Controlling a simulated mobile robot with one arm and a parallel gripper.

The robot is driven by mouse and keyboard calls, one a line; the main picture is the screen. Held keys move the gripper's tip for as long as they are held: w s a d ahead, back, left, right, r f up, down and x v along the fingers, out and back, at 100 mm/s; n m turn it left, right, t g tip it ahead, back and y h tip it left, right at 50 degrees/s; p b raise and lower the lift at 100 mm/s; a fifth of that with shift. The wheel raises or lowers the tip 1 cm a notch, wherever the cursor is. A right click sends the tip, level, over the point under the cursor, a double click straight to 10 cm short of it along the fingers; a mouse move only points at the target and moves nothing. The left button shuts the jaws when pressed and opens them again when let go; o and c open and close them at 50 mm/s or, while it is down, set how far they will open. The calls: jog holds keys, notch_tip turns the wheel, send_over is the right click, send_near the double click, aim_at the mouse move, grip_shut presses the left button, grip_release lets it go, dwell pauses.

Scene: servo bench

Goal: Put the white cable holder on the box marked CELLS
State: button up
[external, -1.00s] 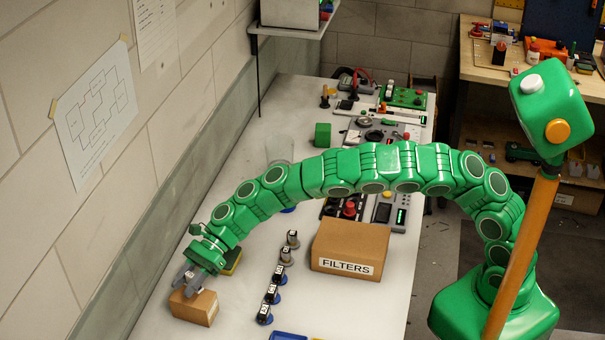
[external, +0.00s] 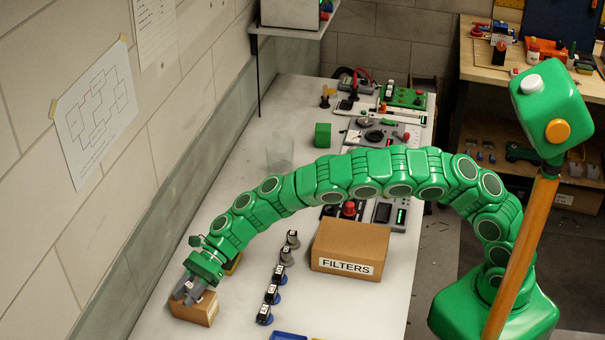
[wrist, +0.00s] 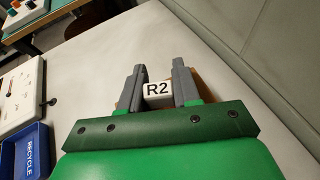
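In the external view my gripper (external: 193,292) is at the top of a small brown box (external: 207,313) at the lower left. Brown cardboard (wrist: 125,98) also shows behind the fingers in the wrist view. No CELLS marking is readable on any face I see. I cannot tell whether the white piece touches the box top.
A larger box marked FILTERS (external: 350,240) stands to the right. Several small labelled dark pieces on blue bases (external: 272,293) form a row between the boxes. A blue RECYCLE tray (wrist: 27,150) is at left in the wrist view. The bench beyond has bare room.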

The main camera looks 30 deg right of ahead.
jog(key=o, duration=0.5)
jog(key=shift+c, duration=0.2)
jog(key=shift+r, duration=0.1)
jog(key=v, duration=1.2)
jog(key=shift+r, duration=0.1)
